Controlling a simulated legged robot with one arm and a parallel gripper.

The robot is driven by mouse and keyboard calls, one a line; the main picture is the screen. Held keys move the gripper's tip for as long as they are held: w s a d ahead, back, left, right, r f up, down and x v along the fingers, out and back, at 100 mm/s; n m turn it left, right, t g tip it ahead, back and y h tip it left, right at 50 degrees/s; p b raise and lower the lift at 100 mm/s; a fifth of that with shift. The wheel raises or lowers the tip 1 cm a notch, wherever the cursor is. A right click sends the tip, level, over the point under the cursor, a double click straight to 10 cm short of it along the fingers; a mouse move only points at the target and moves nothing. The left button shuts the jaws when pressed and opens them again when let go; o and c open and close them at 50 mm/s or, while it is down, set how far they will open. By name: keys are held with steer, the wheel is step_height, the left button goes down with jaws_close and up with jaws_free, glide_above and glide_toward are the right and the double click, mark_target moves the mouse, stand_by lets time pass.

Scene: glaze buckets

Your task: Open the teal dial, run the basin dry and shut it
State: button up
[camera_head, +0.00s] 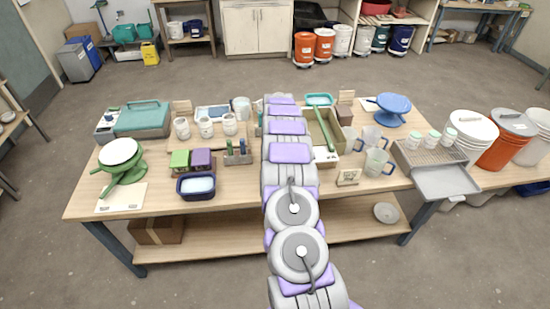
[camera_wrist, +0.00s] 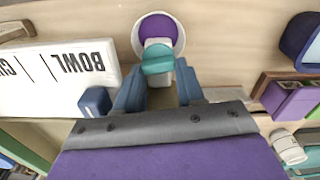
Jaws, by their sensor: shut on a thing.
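A round white-rimmed vessel with a purple inside (camera_wrist: 158,28) stands on the wooden table in the wrist view. I take it for the basin. A teal dial (camera_wrist: 158,59) sits on a pale fitting at its side nearest my gripper. My gripper (camera_wrist: 160,80) has its two blue-grey fingers either side of the dial fitting and is shut on the teal dial. How far the dial is turned, and any flow below it, cannot be told. In the head view my arm hides the vessel and the dial.
A white box marked BOWL (camera_wrist: 60,75) lies left of my gripper in the wrist view, with a small blue block (camera_wrist: 95,101) close by. A navy tub (camera_head: 196,187) and a purple block (camera_head: 200,160) stand left of my arm. Glass mugs (camera_head: 378,162) stand right.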

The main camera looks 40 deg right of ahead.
steer(key=shift+s+f+m, duration=0.25)
steer(key=shift+s+m, duration=0.2)
steer(key=shift+m, duration=0.35)
steer(key=shift+s+a, duration=0.1)
steer(key=shift+a, duration=0.05)
steer(key=o, duration=0.8)
steer(key=shift+c, duration=0.2)
